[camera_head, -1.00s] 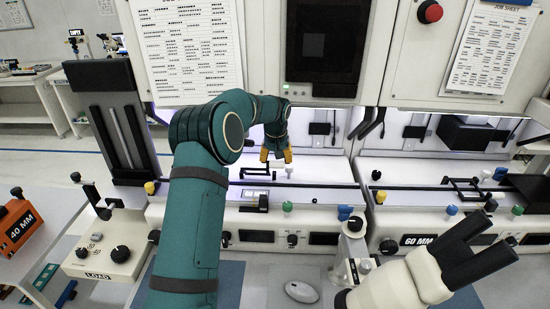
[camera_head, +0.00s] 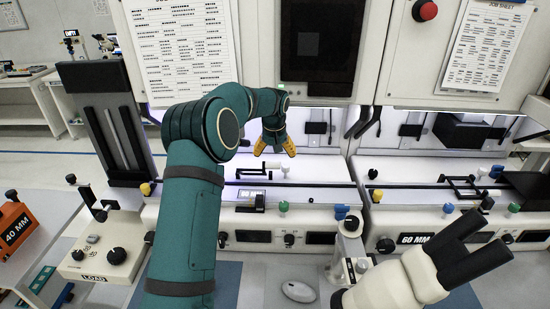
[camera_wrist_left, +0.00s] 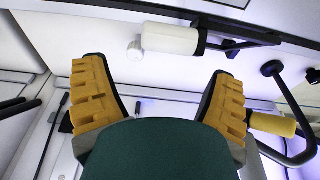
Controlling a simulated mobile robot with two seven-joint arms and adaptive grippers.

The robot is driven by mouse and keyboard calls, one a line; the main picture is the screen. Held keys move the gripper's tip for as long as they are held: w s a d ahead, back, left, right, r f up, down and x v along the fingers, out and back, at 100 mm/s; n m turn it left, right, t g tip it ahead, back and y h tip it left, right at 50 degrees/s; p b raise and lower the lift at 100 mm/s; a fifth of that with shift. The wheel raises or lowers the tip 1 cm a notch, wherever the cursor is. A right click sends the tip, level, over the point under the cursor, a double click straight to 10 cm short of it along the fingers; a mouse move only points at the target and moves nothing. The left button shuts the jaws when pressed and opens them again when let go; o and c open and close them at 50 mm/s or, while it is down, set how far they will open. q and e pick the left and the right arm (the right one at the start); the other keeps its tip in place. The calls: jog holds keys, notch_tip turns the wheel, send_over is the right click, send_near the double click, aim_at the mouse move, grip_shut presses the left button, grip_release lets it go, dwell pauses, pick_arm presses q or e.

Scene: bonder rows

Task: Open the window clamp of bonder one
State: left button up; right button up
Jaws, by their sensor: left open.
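My left gripper (camera_head: 274,146) is open and empty over the bed of the left bonder (camera_head: 325,195), its yellow fingers spread and pointing down. Just below it sits a black bracket (camera_head: 252,172) that looks like the window clamp. In the left wrist view, my left gripper (camera_wrist_left: 157,70) is open around nothing. A white cylindrical handle (camera_wrist_left: 170,38) on a dark rod lies beyond the fingertips, apart from them. A yellow cylindrical handle (camera_wrist_left: 272,124) on a curved black bar shows beside the right finger. I cannot tell whether the clamp is open. My right gripper is not in view.
A microscope eyepiece (camera_head: 445,255) stands at the lower right. A white mouse (camera_head: 299,291) lies on the front desk. A LOAD box (camera_head: 100,250) and an orange 40 MM block (camera_head: 14,226) are at the left. Cabinet panels hang above the bonder bed.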

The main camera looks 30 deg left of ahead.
pick_arm(q)
jog(key=v, duration=0.9)
jog(key=shift+d+r, duration=0.25)
